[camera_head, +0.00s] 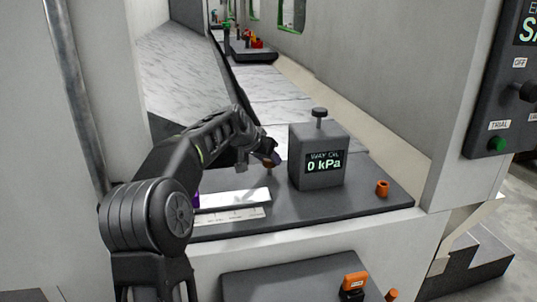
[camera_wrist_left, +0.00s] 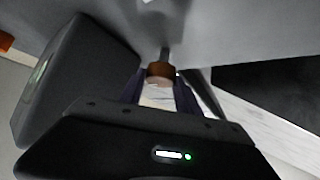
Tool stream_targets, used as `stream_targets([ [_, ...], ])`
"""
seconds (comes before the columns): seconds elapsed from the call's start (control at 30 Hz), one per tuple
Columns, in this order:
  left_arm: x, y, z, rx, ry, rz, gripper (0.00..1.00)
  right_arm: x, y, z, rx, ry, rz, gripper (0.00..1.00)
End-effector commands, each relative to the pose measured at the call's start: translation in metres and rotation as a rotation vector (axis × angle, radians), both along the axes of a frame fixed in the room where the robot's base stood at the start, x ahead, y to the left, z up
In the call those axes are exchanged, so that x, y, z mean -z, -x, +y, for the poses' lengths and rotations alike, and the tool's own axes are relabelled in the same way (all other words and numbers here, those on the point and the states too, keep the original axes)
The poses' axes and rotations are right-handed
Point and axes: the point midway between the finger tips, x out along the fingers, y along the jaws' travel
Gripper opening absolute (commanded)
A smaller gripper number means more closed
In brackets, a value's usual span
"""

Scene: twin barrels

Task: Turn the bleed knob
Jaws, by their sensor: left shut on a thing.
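A small brown knob (camera_head: 268,168) stands low on the dark grey deck, left of the grey WAY OIL box (camera_head: 318,172). I read no label on this knob. The box display reads 0 kPa, and a dark knob (camera_head: 319,113) stands on its top. My left gripper (camera_head: 264,158) reaches in from the left, beside the box. In the left wrist view the brown knob (camera_wrist_left: 160,70) sits between the two fingers, which are shut on it, with a grey stem beyond it. The fingers partly hide the knob in the head view. My right gripper is out of view.
An orange fitting (camera_head: 382,188) stands right of the box. A white ruled strip (camera_head: 232,214) lies on the deck (camera_head: 300,213) in front. A panel with a green button (camera_head: 497,144) is at right. Walls flank a channel running back.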

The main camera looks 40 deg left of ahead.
Motion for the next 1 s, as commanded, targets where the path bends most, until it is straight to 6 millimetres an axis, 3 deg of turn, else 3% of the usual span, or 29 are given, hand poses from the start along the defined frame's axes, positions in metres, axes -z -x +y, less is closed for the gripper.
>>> stream_targets([
  [0.6,0.0004,0.0003,0.0011,0.075,-0.004,0.002,0.00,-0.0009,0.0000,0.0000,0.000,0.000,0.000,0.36],
  [0.63,0.0004,0.0003,0.0011,0.075,-0.004,0.002,0.41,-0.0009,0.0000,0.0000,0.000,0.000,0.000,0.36],
  [0.87,0.0004,0.0002,0.0009,0.075,-0.003,0.001,0.60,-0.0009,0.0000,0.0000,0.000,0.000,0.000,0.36],
  [1.0,0.0004,0.0002,0.0008,0.075,-0.003,0.001,0.61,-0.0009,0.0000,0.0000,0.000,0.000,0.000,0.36],
])
